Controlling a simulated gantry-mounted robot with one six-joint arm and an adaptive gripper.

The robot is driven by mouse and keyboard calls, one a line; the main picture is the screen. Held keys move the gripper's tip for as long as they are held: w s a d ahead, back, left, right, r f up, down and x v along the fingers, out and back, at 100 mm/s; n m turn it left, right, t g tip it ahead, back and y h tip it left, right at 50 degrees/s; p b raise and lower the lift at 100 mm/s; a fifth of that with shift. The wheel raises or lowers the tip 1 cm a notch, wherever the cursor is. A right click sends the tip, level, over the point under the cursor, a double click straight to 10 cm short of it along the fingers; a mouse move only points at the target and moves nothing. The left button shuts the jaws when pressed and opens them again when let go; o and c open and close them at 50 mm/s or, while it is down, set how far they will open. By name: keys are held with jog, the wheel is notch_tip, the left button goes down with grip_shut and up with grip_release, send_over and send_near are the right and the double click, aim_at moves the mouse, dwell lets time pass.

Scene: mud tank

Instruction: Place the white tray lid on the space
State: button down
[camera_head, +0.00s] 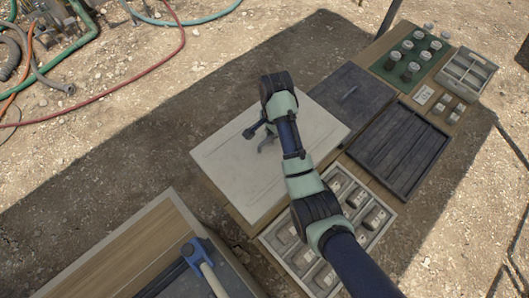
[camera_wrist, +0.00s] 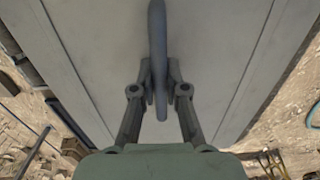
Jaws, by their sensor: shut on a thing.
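The white tray lid (camera_head: 225,165) is a large flat pale panel at the left end of the table in the head view, partly hidden by my arm. In the wrist view the lid (camera_wrist: 100,60) fills most of the picture, with a grey handle (camera_wrist: 158,50) standing along its middle. My gripper (camera_wrist: 159,88) is shut on that handle, one finger on each side. In the head view my gripper (camera_head: 262,138) is over the lid's upper middle. Whether the lid touches the surface below cannot be told.
A dark lid (camera_head: 352,98) and a dark slatted tray (camera_head: 400,150) lie right of the white lid. A compartment tray (camera_head: 270,238) with several samples is in front. A green rack (camera_head: 385,72) holds jars at the back.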

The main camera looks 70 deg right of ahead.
aim_at(272, 146)
notch_tip(272, 146, down, 20)
jog(key=b, duration=0.8)
jog(key=shift+f, duration=0.1)
jog(key=c, duration=1.2)
grip_release()
notch_tip(272, 146, up, 12)
jog(key=p, duration=0.3)
